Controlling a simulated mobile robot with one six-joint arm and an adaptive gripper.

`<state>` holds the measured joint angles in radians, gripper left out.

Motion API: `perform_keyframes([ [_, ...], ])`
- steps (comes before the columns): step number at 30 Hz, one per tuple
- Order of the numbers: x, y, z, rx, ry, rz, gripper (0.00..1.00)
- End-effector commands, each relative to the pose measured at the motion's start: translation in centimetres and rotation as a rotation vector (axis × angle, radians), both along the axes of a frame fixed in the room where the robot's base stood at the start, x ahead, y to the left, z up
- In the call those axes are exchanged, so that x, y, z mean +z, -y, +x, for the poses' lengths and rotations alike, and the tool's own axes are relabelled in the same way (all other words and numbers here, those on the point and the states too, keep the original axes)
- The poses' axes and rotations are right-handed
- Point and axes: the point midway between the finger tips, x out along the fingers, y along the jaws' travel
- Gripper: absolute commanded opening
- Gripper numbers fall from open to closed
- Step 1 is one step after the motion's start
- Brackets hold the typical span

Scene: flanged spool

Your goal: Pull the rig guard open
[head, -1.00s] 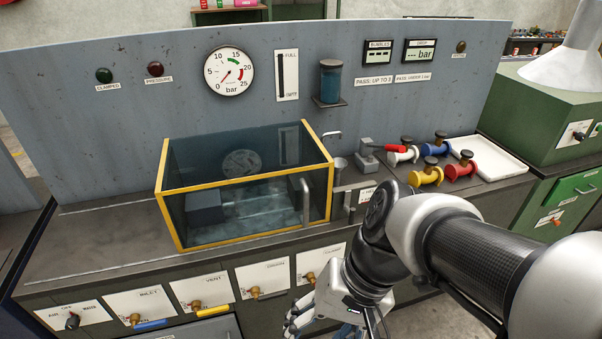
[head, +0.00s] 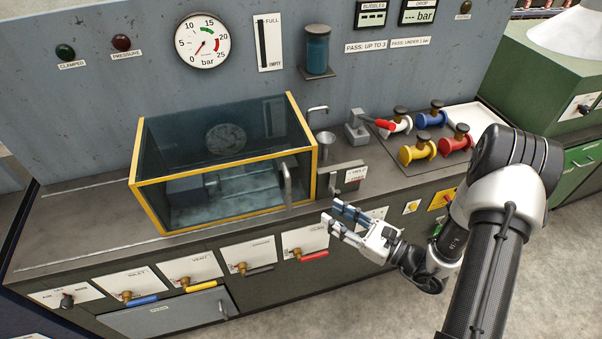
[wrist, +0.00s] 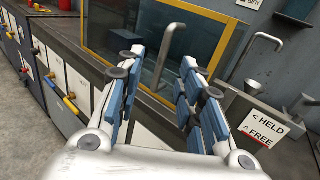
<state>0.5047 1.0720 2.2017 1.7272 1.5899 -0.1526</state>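The rig guard (head: 147,205) is a clear box with a yellow frame on the bench, and it looks closed over the rig. Its grey bar handle (head: 286,184) stands at the right end of its front face. In the wrist view the handle (wrist: 166,55) shows ahead, between and beyond the fingertips. My gripper (head: 342,216) is in front of the bench, to the right of and nearer than the handle, apart from it. In the wrist view my gripper (wrist: 163,70) has its blue-padded fingers spread, with nothing between them.
A grey lever block with a HELD/FREE label (head: 355,175) sits just right of the guard, beside a spout (head: 318,109) and cup. Several coloured flanged spools (head: 418,151) lie farther right. Valve panels (head: 192,270) line the bench front.

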Motion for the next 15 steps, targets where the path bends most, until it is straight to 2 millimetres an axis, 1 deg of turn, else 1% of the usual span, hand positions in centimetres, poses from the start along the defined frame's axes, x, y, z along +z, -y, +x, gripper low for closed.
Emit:
perform_keyframes([
  [2,-0.7,0.5,0.2,-0.032,-0.014,0.013,0.34],
  [5,-0.9,0.2,0.6,-0.042,-0.017,0.017,0.34],
  [8,-0.9,-0.8,1.4,-0.038,-0.016,0.016,0.34],
  [15,-0.9,-4.7,4.5,-0.033,-0.013,0.014,0.34],
])
